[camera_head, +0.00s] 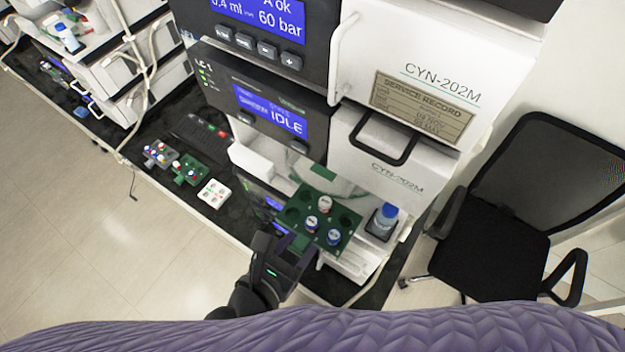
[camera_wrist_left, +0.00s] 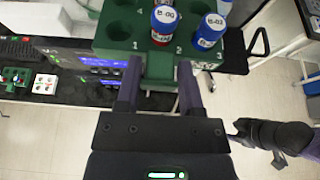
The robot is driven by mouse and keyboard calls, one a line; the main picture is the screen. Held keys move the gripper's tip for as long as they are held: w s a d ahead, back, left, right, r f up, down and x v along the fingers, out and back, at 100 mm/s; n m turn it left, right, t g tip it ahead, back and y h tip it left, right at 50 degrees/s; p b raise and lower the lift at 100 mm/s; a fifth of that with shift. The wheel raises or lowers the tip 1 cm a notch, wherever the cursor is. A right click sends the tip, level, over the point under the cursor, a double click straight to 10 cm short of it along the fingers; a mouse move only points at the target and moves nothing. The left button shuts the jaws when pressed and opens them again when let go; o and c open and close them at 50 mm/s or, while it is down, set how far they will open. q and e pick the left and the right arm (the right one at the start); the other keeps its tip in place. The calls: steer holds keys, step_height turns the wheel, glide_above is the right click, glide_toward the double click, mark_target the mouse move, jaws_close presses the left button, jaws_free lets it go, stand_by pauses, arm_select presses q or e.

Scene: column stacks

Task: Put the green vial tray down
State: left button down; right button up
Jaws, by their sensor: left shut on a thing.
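The green vial tray (camera_head: 347,219) is in front of the lower instrument in the head view. It has dark round wells and several white-labelled vials, among them a blue-capped vial (camera_head: 334,237) and a red-and-white one (camera_head: 325,203). My left gripper (camera_head: 298,243) is shut on the tray's near edge. In the left wrist view, the fingers grip a green tab below the tray (camera_wrist_left: 120,46). Whether the tray's underside touches anything is hidden. My right gripper (camera_wrist_left: 243,132) shows at the right of the left wrist view; its fingers are unclear.
On the dark bench, a grey rack (camera_head: 160,153), another green rack (camera_head: 188,169) and a white rack (camera_head: 213,193) stand in a row at left. A blue-capped bottle (camera_head: 385,217) stands right of the held tray. A black chair (camera_head: 495,250) is at right.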

mark_target(305, 191)
arm_select(q)
steer(key=w+d, duration=0.2)
steer(key=w, duration=1.2)
steer(key=f+b, duration=0.7)
steer(key=b, duration=0.1)
steer(key=shift+w+f, duration=0.1)
steer(key=shift+w, duration=0.1)
steer(key=shift+w+f+b, duration=0.15)
steer(key=shift+b, duration=0.4)
steer(key=shift+r, duration=0.25)
steer(key=shift+f, duration=0.1)
steer(key=shift+c, duration=1.1)
jaws_free()
